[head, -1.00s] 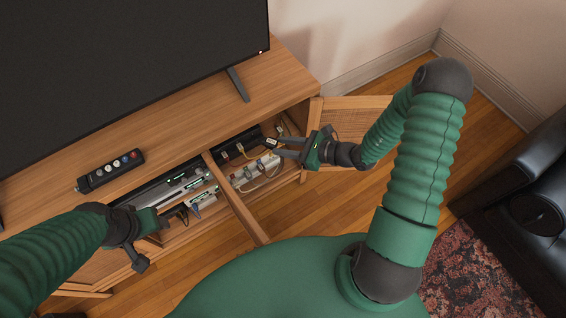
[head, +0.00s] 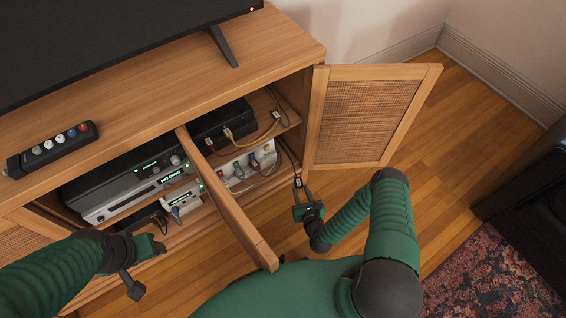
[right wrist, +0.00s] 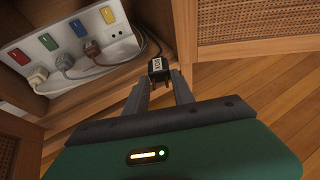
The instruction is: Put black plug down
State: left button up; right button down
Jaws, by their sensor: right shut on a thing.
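The black plug (right wrist: 159,68) with a white label is held between the fingertips of my right gripper (right wrist: 160,84) in the right wrist view. A dark cord runs up from it toward the cabinet. In the head view the plug (head: 298,183) is small, at the tips of my right gripper (head: 300,193), just outside the open right compartment and above the floor. My left gripper (head: 150,262) is in front of the cabinet at the left; its fingers are too unclear to tell open from shut.
A white power strip (right wrist: 52,50) with coloured switches and several plugs lies in the right compartment. The cabinet door (head: 365,115) stands open beside my right arm. A remote-like block (head: 55,145) lies on top. Wooden floor (head: 440,190) is free at right.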

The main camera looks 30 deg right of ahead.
aim_at(295, 183)
jog(key=w+b, duration=0.2)
jog(key=w, duration=0.3)
jog(key=w+d+f+b, duration=0.1)
jog(key=w+b, duration=0.1)
jog(key=w, duration=0.3)
jog(key=w+d+f+b, duration=0.1)
jog(key=w+b, duration=0.2)
jog(key=w, duration=0.2)
jog(key=shift+d, duration=0.1)
jog(key=f+b, duration=0.3)
jog(key=b, duration=0.1)
jog(key=shift+w+f, duration=0.35)
jog(key=shift+r, duration=0.3)
jog(key=c, duration=1.5)
grip_release()
jog(key=shift+f, duration=0.15)
jog(key=o, duration=0.4)
jog(key=shift+o, duration=0.2)
jog(key=shift+p, duration=0.3)
jog(key=p+v, duration=0.6)
jog(key=v, duration=0.5)
jog(key=shift+s+r+p, duration=0.3)
jog(key=shift+s+p, duration=0.05)
jog(key=shift+p, duration=0.05)
jog(key=shift+s, duration=0.25)
